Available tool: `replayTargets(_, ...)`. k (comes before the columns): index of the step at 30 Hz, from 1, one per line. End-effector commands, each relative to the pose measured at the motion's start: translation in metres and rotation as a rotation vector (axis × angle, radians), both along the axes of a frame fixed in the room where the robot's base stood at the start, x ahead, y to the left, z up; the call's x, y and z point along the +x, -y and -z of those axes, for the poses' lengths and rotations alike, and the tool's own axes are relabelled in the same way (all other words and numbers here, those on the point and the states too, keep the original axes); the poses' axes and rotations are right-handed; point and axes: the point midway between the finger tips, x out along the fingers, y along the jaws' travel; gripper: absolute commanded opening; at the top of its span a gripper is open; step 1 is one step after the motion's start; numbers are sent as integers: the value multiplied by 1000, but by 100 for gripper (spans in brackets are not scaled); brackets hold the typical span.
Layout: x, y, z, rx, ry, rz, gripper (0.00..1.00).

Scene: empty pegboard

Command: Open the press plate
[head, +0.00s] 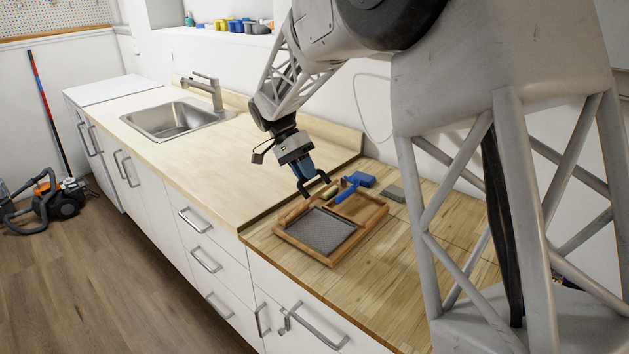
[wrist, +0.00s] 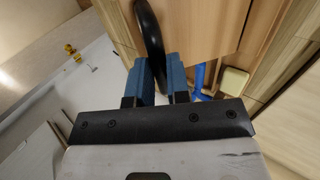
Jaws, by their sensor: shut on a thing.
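A wooden press-like frame (head: 347,249) lies on the counter, with a grey mesh panel (head: 320,230) in its left part and a shallow wooden recess on its right. My gripper (head: 305,168) is above the frame's back edge, pointing down. Its blue fingers are shut on a black curved bar, which looks like a handle; in the wrist view the black bar (wrist: 149,35) runs up from between the fingertips (wrist: 164,68). How the bar joins the frame, and which part is the press plate, I cannot tell. A brown wooden surface (wrist: 200,22) lies close beyond the fingers.
A blue tool (head: 350,186) and a small pale-yellow piece (head: 329,190) lie at the frame's back side, close to my gripper. A grey block (head: 393,194) lies to the right. The counter toward the sink (head: 175,120) is clear. A wall rises behind.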

Motion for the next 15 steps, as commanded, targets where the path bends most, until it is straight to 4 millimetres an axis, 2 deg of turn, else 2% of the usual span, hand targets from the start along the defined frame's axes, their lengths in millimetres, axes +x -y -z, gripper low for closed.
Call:
replayTargets(1,4,-6,11,-1,-12,-2,0)
replayTargets(9,26,-31,11,-1,-17,-2,0)
replayTargets(15,36,-42,14,-2,-19,-2,0)
